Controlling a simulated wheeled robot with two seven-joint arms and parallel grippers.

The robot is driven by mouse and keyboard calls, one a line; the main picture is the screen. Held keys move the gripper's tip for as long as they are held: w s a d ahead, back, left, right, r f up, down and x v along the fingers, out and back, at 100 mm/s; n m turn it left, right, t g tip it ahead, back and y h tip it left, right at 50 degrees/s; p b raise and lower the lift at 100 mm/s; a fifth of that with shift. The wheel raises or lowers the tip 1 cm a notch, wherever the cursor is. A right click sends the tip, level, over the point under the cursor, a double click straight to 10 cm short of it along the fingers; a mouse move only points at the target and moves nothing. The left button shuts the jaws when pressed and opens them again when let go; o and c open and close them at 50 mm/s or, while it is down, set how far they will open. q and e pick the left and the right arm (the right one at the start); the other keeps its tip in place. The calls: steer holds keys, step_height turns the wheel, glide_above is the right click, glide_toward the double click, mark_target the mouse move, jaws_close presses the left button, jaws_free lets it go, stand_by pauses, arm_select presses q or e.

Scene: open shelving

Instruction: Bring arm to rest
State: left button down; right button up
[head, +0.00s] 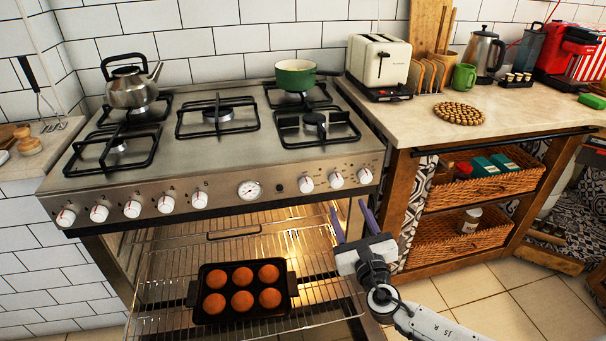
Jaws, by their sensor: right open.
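My right arm (432,324) comes in from the lower right. My right gripper (352,217) points up and away, with its two purple fingers apart and nothing between them. It is in front of the right side of the open oven (130,252), right of the dark baking tin. Whether it touches the oven frame or rack cannot be told. My left gripper is not in view.
A dark tin (192,293) with several brown buns (268,274) sits on the oven rack (160,318). The stove holds a kettle (131,88) and green pot (295,78). A wooden shelf unit (398,196) stands right. The tiled floor (490,308) is clear.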

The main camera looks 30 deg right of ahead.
steer(key=s+a+f+m+g+y+p, duration=0.1)
steer(key=s+a+f+m+g+y, duration=0.15)
steer(key=s+a+f+m, duration=0.5)
steer(key=s+a+f+m+g+y, duration=0.1)
steer(key=s+a+f+m+g, duration=0.3)
steer(key=s+f+m, duration=0.5)
steer(key=s+a+m+g+y, duration=0.2)
steer(key=s+a+m+y, duration=0.2)
steer(key=s+a+m, duration=0.5)
steer(key=a+m, duration=0.1)
steer(key=m, duration=0.6)
steer(key=shift+s+p, duration=0.3)
steer(key=shift+s, duration=0.05)
steer(key=shift+r+y, duration=0.1)
steer(key=shift+y, duration=0.15)
